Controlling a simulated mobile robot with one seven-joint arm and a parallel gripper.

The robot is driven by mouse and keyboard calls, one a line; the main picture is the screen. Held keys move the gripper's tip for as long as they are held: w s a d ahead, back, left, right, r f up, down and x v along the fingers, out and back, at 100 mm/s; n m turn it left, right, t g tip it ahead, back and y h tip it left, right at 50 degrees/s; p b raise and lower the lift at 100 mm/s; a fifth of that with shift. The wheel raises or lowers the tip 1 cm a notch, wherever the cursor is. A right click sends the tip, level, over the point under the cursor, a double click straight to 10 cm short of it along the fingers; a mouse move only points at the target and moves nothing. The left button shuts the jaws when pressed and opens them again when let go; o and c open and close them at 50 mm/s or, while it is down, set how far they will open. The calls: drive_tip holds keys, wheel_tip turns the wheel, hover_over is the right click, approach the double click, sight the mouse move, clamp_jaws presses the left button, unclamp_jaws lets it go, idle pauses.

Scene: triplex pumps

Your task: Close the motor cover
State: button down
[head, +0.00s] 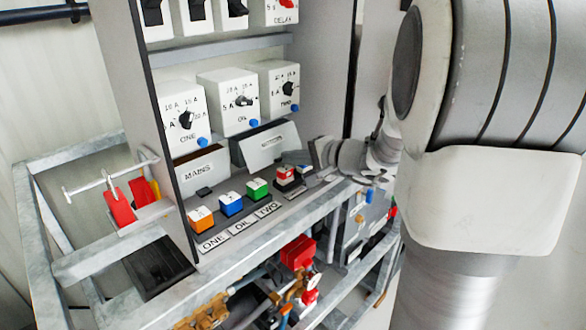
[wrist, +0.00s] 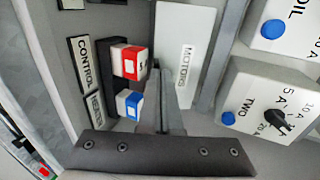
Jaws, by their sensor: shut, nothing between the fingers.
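The motor cover is a pale plate marked MOTORS (head: 265,147), low on the switch panel, right of the cover marked MAINS (head: 203,170). It looks tilted; I cannot tell its exact angle. In the wrist view the MOTORS cover (wrist: 180,45) stands just beyond my fingertips and to their right. My gripper (head: 294,158) reaches in from the right, low over the button shelf by the cover's right end. In the wrist view my gripper's fingers (wrist: 162,78) are together and empty. I cannot tell whether they touch the cover.
A red-and-white button (wrist: 130,62) and a blue-and-white button (wrist: 129,104) sit close left of my fingers in the wrist view. Orange, blue and green buttons (head: 231,203) line the shelf. The dial box TWO (head: 279,88) is above. Red tags (head: 119,207) hang at left.

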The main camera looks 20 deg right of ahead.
drive_tip(key=shift+f+b, duration=0.15)
drive_tip(key=shift+b, duration=0.6)
drive_tip(key=shift+r+t, duration=0.25)
drive_tip(key=shift+t, duration=0.05)
drive_tip(key=shift+r+p, duration=0.3)
drive_tip(key=shift+r, duration=0.35)
drive_tip(key=shift+s, duration=0.1)
